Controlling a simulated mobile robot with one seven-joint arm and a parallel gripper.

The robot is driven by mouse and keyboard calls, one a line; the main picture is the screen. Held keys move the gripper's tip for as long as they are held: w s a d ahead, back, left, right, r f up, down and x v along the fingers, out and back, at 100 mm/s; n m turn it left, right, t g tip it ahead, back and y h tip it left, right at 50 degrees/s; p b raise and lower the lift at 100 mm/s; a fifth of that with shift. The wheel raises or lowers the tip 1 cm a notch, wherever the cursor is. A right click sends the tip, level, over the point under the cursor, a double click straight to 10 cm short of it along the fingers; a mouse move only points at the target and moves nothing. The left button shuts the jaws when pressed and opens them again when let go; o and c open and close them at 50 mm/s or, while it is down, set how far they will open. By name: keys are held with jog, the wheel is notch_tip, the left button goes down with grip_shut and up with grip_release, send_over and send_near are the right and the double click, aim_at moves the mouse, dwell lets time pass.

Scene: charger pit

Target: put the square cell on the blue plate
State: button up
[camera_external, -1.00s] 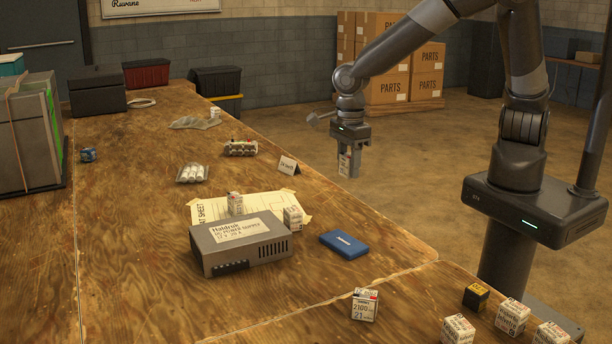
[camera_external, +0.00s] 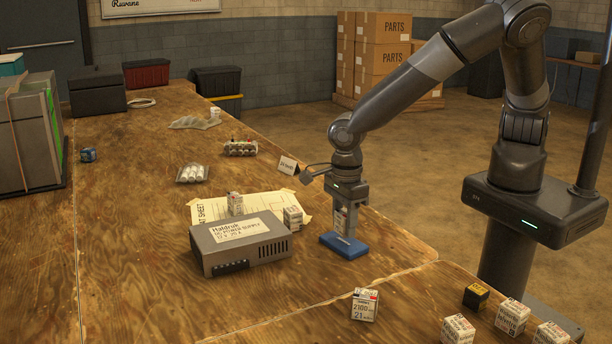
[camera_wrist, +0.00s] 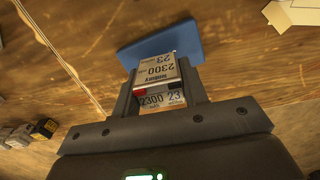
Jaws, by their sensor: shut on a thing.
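The blue plate (camera_external: 344,246) lies flat on the wooden table, right of the grey power supply. My gripper (camera_external: 343,218) is directly over the plate and points down. It is shut on a square cell (camera_external: 340,222), a white block with printed labels. In the wrist view the cell (camera_wrist: 157,72) sits between the fingers, its label reading 2300 and 23, with the blue plate (camera_wrist: 187,45) behind it. The cell's lower end is at or just above the plate; I cannot tell whether they touch.
A grey power supply (camera_external: 240,243) stands left of the plate, with white cells (camera_external: 293,217) on the sheet (camera_external: 264,205) behind it. Another cell (camera_external: 364,305) stands at the front. Several cells and a yellow-black block (camera_external: 475,296) stand at front right. Bare table lies before the plate.

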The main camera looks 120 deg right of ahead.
jog(key=shift+f, duration=0.9)
jog(key=o, duration=1.1)
jog(key=shift+f, duration=0.1)
jog(key=shift+c, duration=0.2)
